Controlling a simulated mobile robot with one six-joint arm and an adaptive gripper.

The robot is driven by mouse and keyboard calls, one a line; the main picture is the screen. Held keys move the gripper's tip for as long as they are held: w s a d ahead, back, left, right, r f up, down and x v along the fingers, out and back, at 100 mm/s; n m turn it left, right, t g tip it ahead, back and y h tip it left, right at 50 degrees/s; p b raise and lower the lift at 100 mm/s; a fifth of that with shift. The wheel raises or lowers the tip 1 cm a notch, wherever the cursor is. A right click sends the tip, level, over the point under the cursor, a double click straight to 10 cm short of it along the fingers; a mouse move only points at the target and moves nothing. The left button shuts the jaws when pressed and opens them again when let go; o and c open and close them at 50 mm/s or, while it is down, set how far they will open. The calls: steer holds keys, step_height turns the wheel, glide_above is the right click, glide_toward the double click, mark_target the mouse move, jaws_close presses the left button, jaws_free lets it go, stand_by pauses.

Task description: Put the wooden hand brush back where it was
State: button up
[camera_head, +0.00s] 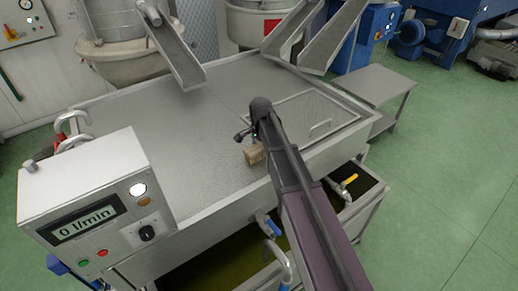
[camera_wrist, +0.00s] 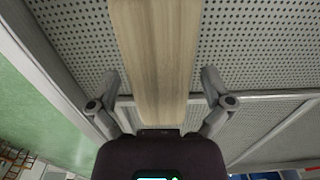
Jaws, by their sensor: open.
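The wooden hand brush (camera_head: 254,154) shows as a small tan block on the perforated metal top, near its front edge and left of the framed panel. In the wrist view the brush (camera_wrist: 155,55) is a long, pale wood-grained bar running up the middle. My gripper (camera_head: 246,137) is above it, with the arm hiding part of the area. In the wrist view its two fingers stand apart on either side of the brush, with gaps on both sides. Bristles are not visible.
The perforated table top (camera_head: 180,125) is mostly clear. A control box (camera_head: 95,200) reading 0 l/min stands at the front left. Metal chutes (camera_head: 178,50) hang over the back edge. A low side table (camera_head: 372,84) stands beyond.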

mark_target(260, 146)
step_height(260, 146, up, 11)
steer(key=p, duration=1)
steer(key=shift+p, duration=0.3)
stand_by(0.8)
